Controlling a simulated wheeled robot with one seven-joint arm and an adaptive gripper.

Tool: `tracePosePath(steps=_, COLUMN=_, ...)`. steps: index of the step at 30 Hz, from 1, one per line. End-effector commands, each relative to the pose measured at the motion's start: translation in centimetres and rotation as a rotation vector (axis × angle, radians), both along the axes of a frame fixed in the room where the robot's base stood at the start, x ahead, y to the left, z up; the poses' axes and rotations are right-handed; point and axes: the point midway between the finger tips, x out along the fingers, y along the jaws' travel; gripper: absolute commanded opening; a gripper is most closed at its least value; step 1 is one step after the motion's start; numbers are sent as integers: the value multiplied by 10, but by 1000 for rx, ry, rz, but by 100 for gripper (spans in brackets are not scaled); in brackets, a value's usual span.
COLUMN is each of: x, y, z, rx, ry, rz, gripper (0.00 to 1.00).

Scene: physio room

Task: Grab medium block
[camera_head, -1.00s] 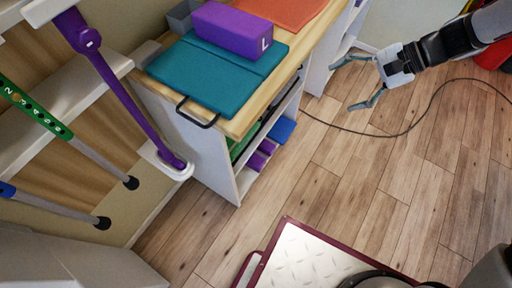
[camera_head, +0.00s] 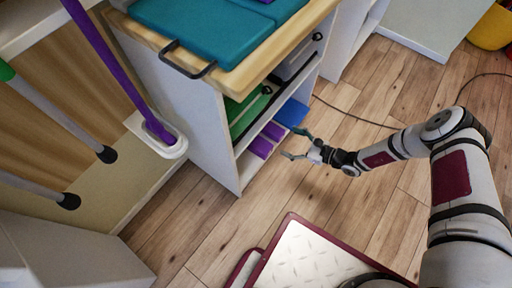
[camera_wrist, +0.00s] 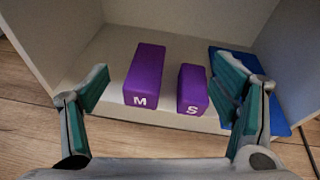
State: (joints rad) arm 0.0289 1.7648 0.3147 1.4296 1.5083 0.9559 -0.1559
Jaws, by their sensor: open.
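The medium block (camera_wrist: 145,72) is purple with a white M on its front end and lies on a low white shelf in the wrist view. In the head view it is the nearer of two purple blocks (camera_head: 260,147) on the bottom shelf. My gripper (camera_wrist: 167,82) is open and empty. Its fingers stand in front of the shelf, one left of the M block and one right of the smaller S block (camera_wrist: 193,90). In the head view my gripper (camera_head: 300,144) is just outside the shelf opening, apart from the blocks.
A flat blue item (camera_wrist: 282,117) lies right of the S block, behind my right finger. White side walls (camera_wrist: 52,40) bound the shelf. Green and grey items (camera_head: 248,112) sit on the shelf above. A teal mat (camera_head: 215,30) lies on the cabinet top.

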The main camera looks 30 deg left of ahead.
Motion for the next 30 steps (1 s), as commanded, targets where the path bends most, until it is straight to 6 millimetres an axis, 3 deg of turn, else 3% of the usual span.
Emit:
tracePosePath(steps=1, x=-9, y=2, z=-26, rx=3, ry=33, rz=-30, gripper=80)
tracePosePath(steps=6, x=-26, y=5, z=-66, rx=7, ry=94, rz=-97, gripper=80)
tracePosePath(steps=11, x=-30, y=13, z=-78, rx=7, ry=109, rz=-112, gripper=80)
tracePosePath(steps=22, x=-26, y=74, z=-97, rx=6, ry=107, rz=-108, gripper=80)
tracePosePath(steps=30, x=-23, y=91, z=-101, rx=6, ry=108, rz=-111, gripper=80)
